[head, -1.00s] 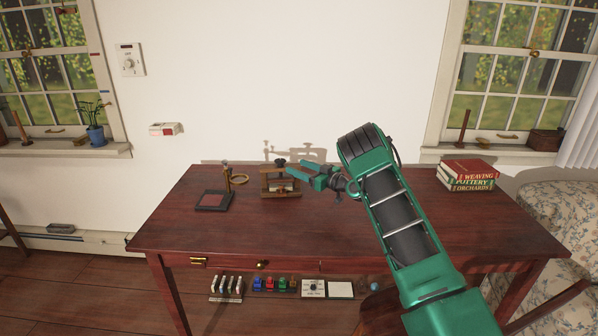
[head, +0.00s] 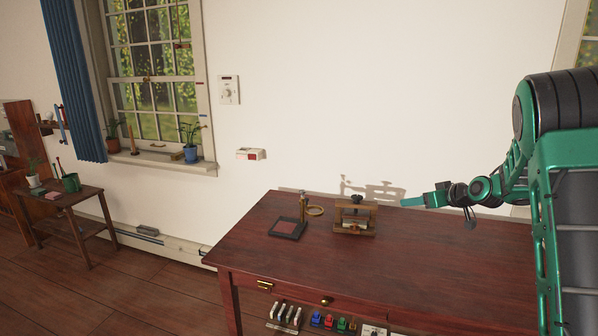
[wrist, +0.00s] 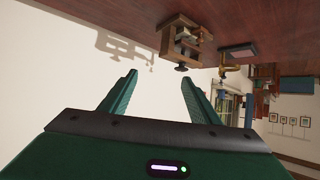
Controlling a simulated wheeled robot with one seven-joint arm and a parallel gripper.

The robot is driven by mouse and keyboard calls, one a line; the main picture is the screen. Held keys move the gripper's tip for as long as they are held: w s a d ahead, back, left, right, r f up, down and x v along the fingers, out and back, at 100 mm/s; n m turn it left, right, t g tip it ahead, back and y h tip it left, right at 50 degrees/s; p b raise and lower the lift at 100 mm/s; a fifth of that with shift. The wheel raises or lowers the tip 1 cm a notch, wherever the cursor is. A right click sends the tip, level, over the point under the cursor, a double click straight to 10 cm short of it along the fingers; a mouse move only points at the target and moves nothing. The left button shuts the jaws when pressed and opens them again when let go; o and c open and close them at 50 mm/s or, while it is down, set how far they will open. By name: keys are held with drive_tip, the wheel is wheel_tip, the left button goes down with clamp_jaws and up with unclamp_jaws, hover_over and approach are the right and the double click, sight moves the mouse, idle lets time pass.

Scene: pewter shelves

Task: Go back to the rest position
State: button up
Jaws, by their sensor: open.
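My gripper (head: 412,202) is at the right in the head view, held above the dark red desk (head: 400,265) and pointing left. In the wrist view its two green fingers (wrist: 158,92) stand apart with nothing between them. A small wooden press (head: 355,228) stands on the desk to the left of the gripper, apart from it. The press also shows in the wrist view (wrist: 187,42), beyond the fingertips and upside down.
A black-framed tray with a reddish pad (head: 287,228) and a brass ring on a stand (head: 314,211) sit left of the press. Small colored items (head: 330,322) lie below the desktop. A side table (head: 62,196) with a green watering can stands far left. Floor between is clear.

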drive_tip(key=s+d+r+m+g+h, duration=0.1)
drive_tip(key=s+d+m+g+h, duration=0.15)
drive_tip(key=s, duration=1.05)
drive_tip(key=s+d+r+m+g+h, duration=0.1)
drive_tip(key=s+d+m+g, duration=0.15)
drive_tip(key=s, duration=1.05)
drive_tip(key=s+a+f+m+g, duration=0.1)
drive_tip(key=s+m+g, duration=0.1)
drive_tip(key=s, duration=1.3)
drive_tip(key=s+a+f+m+g, duration=0.1)
drive_tip(key=s+a+m+g, duration=0.1)
drive_tip(key=s, duration=1.4)
drive_tip(key=shift+a+f+m+g, duration=0.2)
drive_tip(key=shift+m+g, duration=0.4)
drive_tip(key=shift+g, duration=0.6)
drive_tip(key=shift+w+h, duration=0.1)
drive_tip(key=shift+h, duration=0.15)
drive_tip(key=shift+w+f, duration=0.2)
drive_tip(key=shift+w, duration=0.4)
